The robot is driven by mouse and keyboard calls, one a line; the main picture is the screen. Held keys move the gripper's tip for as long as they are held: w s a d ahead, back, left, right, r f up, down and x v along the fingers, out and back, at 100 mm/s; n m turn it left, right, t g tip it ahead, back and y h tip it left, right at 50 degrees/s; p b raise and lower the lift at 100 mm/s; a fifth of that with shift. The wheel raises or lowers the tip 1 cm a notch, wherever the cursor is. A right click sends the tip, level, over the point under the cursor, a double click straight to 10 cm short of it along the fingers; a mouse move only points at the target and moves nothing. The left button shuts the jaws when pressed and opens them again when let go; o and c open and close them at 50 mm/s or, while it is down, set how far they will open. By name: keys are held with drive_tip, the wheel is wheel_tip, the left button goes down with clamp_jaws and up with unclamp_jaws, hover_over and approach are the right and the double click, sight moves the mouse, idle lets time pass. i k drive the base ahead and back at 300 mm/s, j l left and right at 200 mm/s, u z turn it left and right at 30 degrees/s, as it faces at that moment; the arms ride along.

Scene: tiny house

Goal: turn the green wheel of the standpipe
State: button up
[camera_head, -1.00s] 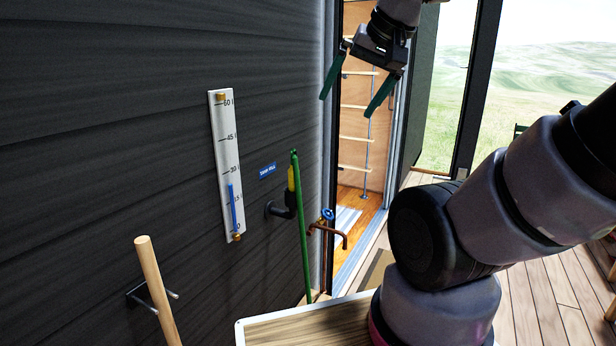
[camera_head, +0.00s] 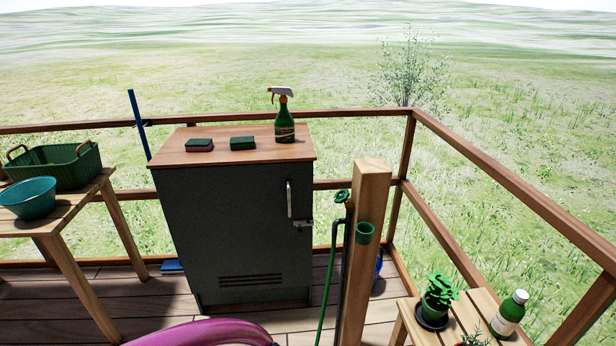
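The green wheel (camera_head: 342,196) sits on top of the standpipe (camera_head: 341,285), a thin dark pipe beside a square wooden post (camera_head: 370,185). The standpipe stands right of the cabinet, near the deck's railing corner. A green hose (camera_head: 328,285) hangs down from its tap. Nothing covers the wheel in this view. My gripper is not in view now.
A dark cabinet (camera_head: 240,230) with a wooden top bears sponges and a spray bottle (camera_head: 284,115). A bench (camera_head: 85,205) with a basket and bowl stands left. A low table (camera_head: 480,312) with plants and a bottle (camera_head: 508,314) stands right. Railings (camera_head: 520,195) bound the deck.

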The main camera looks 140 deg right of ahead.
sight(341, 195)
drive_tip(key=k+l+z, duration=0.1)
drive_tip(key=l+z, duration=0.15)
drive_tip(key=z, duration=0.15)
drive_tip(key=l+z, duration=0.2)
drive_tip(key=z, duration=0.2)
drive_tip(key=k+l+z, duration=0.1)
drive_tip(key=l+z, duration=0.3)
drive_tip(key=j+z, duration=0.1)
drive_tip(key=z, duration=3.85)
